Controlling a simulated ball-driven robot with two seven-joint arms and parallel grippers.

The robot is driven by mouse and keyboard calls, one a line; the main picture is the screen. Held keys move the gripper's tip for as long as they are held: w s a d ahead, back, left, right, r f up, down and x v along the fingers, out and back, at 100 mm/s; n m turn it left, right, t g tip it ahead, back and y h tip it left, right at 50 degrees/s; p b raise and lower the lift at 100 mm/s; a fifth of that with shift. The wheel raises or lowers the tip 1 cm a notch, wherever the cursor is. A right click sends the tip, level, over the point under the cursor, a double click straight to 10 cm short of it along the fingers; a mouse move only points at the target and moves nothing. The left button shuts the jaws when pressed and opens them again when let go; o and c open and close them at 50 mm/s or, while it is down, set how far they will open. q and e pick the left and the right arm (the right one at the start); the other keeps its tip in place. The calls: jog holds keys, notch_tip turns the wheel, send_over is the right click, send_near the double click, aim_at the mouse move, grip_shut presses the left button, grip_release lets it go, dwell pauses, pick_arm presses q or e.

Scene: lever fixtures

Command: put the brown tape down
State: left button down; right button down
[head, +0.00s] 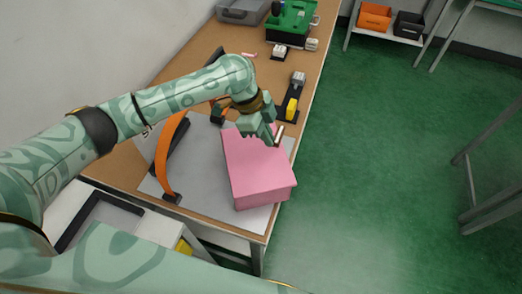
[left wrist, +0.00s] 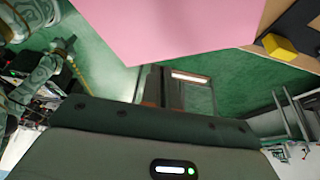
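My left gripper (head: 264,134) is over the far right part of the pink box (head: 260,172), with its fingers pointing down and right. A small brown and pale piece (head: 279,136) shows at its fingertips and looks like the brown tape, seen edge-on. In the left wrist view a brownish piece with a bright strip (left wrist: 188,92) shows just beyond the gripper body, below the pink box (left wrist: 170,25). The fingers seem closed on it, and most of its shape is hidden. I cannot tell whether it touches the box. My right gripper is not in view.
An orange curved strip (head: 166,160) stands on the grey mat (head: 215,202) left of the box. A black fixture with a yellow block (head: 292,108) lies beyond it. A green machine (head: 291,20) and grey tray (head: 243,10) are farther back. The mat's near part is bare.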

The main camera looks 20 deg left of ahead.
aim_at(266, 161)
pick_arm(q)
jog(key=shift+s+a+f, duration=0.25)
jog(key=shift+s+f, duration=0.1)
jog(key=shift+f, duration=0.2)
jog(key=shift+s+a+f, duration=0.2)
jog(key=shift+s+f, duration=0.15)
jog(key=shift+f, duration=0.15)
jog(key=f, duration=0.1)
jog(key=f+b, duration=0.1)
jog(key=f, duration=0.1)
jog(key=shift+s+a+f, duration=0.15)
jog(key=shift+s+f, duration=0.05)
jog(key=shift+f, duration=0.1)
jog(key=shift+r, duration=0.1)
jog(key=c, duration=1.7)
grip_release()
